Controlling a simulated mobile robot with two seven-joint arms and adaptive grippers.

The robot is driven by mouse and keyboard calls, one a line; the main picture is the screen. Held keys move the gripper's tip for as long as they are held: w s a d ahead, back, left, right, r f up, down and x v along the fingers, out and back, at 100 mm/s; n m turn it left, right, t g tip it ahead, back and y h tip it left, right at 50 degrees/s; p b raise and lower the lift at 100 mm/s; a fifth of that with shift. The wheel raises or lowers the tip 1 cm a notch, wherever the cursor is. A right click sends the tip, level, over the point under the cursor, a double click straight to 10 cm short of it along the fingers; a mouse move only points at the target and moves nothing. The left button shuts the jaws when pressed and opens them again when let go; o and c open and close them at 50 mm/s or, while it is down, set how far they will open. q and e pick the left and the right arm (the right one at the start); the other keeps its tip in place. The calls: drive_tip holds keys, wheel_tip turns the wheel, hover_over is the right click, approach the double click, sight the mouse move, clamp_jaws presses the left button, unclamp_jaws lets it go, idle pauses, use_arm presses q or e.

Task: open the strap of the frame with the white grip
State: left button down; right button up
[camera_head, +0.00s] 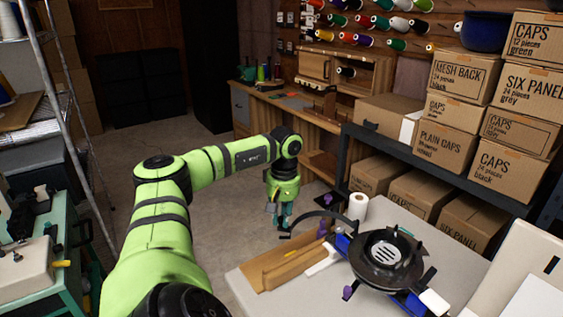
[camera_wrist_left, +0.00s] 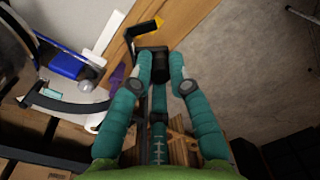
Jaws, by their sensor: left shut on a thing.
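A round black frame (camera_head: 387,256) with a vented light disc in its middle sits on a blue base on the white table. A white block (camera_head: 433,302) is at its right front and a white bar (camera_head: 323,262) at its left. A thin black curved strap (camera_head: 318,213) arches out from the frame's left side toward my left gripper; in the left wrist view the strap (camera_wrist_left: 70,105) runs behind a finger. My left gripper (camera_head: 284,228) points down beyond the table's left edge. Its teal fingers (camera_wrist_left: 158,75) are shut on a black block (camera_wrist_left: 152,62); its link to the strap is partly hidden.
Shelves of cardboard boxes (camera_head: 440,130) stand at the right. A green bench (camera_head: 75,270) is at the left; floor between is clear.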

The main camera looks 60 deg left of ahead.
use_arm(q)
drive_tip(key=shift+d, duration=0.1)
drive_tip(key=c, duration=1.1)
unclamp_jaws()
drive_tip(key=shift+c, duration=0.2)
wheel_tip(320, 180, up, 12)
drive_tip(key=shift+w, duration=0.2)
drive_tip(key=shift+f, duration=0.1)
